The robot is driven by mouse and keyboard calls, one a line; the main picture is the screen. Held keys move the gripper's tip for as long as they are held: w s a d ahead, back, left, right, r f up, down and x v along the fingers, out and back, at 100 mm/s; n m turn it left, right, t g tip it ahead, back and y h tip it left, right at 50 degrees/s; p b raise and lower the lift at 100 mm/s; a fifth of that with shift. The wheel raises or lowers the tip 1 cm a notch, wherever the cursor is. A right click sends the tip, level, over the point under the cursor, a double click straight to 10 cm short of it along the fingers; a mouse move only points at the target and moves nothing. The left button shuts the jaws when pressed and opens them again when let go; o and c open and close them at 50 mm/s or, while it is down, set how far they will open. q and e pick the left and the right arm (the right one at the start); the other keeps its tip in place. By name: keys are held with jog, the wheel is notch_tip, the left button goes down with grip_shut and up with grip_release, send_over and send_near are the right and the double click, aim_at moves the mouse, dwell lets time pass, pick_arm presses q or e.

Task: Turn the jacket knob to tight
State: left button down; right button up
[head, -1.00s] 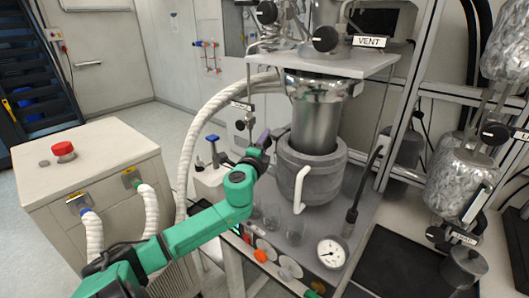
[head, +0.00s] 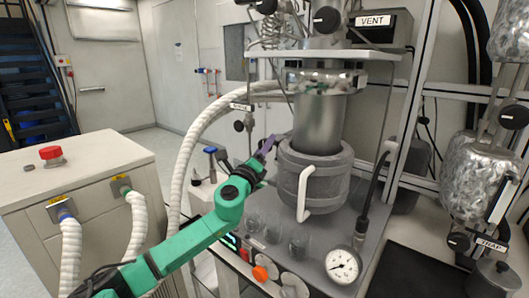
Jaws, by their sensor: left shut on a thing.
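The steel reactor vessel (head: 318,122) stands on the bench with a thick grey jacket (head: 322,180) around its lower part. A white handle (head: 304,192) is on the jacket's front. My left gripper (head: 270,144), with purple fingers, reaches the jacket's upper left side. It is shut on a small part there, apparently the jacket knob, which the fingers mostly hide. I cannot read the knob's setting. My right gripper is not in view.
A white cabinet with a red button (head: 51,153) stands at the left. A thick white hose (head: 196,140) runs behind my arm. A round gauge (head: 342,265), glass beakers (head: 275,232) and an orange knob (head: 260,273) lie near the jacket's base.

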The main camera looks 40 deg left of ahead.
pick_arm(q)
jog(key=shift+r, duration=0.15)
jog(key=c, duration=0.5)
grip_release()
jog(key=shift+w+a, duration=0.1)
jog(key=shift+w, duration=0.05)
jog(key=shift+f, duration=0.2)
jog(key=b+v, duration=0.3)
jog(key=v, duration=1.1)
jog(key=shift+s, duration=0.3)
